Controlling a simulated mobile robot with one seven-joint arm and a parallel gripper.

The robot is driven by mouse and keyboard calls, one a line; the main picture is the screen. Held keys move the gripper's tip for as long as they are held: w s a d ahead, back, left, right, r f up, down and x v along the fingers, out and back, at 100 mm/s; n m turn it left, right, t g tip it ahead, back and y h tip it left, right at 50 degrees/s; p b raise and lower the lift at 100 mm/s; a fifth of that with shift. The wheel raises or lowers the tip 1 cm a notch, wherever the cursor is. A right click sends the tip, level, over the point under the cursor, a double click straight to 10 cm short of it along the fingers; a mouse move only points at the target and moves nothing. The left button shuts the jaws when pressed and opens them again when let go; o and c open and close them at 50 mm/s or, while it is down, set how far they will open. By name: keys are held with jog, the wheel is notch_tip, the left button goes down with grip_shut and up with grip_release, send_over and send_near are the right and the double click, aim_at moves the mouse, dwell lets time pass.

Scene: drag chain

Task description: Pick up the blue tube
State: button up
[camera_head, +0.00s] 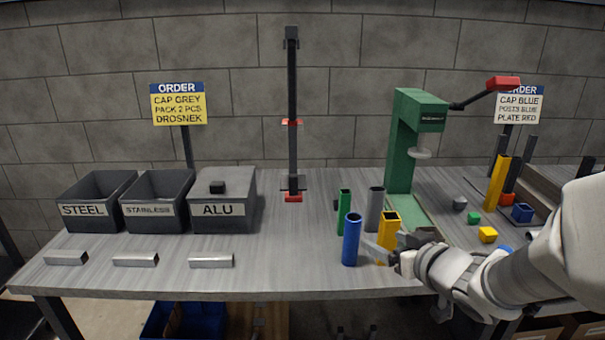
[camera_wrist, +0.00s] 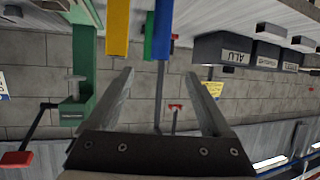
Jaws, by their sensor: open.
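The blue tube (camera_head: 351,240) stands upright on the bench near its front edge. In the upside-down wrist view the blue tube (camera_wrist: 163,32) lies ahead of the fingertips, roughly in line with the gap between them. My gripper (camera_head: 376,250) is just to the right of the blue tube in the head view, partly in front of the yellow tube. In the wrist view my gripper (camera_wrist: 160,76) has its two fingers spread with nothing between them. Contact with the tube does not show.
A yellow tube (camera_head: 389,229), a green tube (camera_head: 344,212) and a grey tube (camera_head: 375,208) stand close by. A green press (camera_head: 402,150) is behind. Bins, including the ALU bin (camera_head: 222,200), and metal bars (camera_head: 211,261) are at left. The bench between bars and tubes is clear.

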aim_at(357, 228)
jog(key=p+x, duration=0.2)
jog(key=x, duration=0.7)
jog(key=shift+w+f+p, duration=0.15)
jog(key=shift+f+p, duration=0.1)
jog(key=shift+p, duration=0.05)
jog(key=shift+b+x, duration=0.55)
jog(key=shift+x, duration=2.45)
jog(key=shift+a, duration=0.1)
jog(key=shift+c, duration=0.2)
grip_shut()
